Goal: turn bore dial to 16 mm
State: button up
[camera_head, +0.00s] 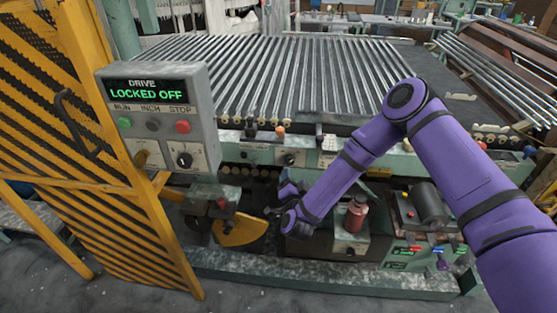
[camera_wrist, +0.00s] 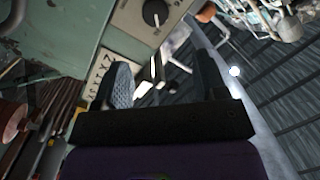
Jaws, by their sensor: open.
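A black round dial (camera_head: 290,159) with a pale pointer mark sits on a cream plate on the green machine front. A dial on a cream plate, probably the same one, shows at the top of the wrist view (camera_wrist: 155,13); its scale is too small to read. Another black dial (camera_head: 184,160) is on the grey control box; I cannot read which is the bore dial. My gripper (camera_head: 277,200) is below the machine-front dial and apart from it. In the wrist view my gripper (camera_wrist: 164,80) has its fingers spread with nothing held between them.
The grey control box (camera_head: 155,78) reads "DRIVE LOCKED OFF". A yellow mesh guard (camera_head: 90,140) stands at the left. A yellow quadrant plate (camera_head: 242,232) and a red-brown bottle (camera_head: 356,214) flank my gripper.

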aim_at(290, 162)
jog(key=shift+m+h, duration=0.3)
jog(key=w, duration=0.3)
jog(key=w+a+f, duration=0.1)
jog(key=w, duration=0.6)
jog(key=shift+w+a+f, duration=0.1)
jog(key=shift+a+f, duration=0.05)
jog(key=shift+a, duration=0.15)
jog(key=c, duration=0.9)
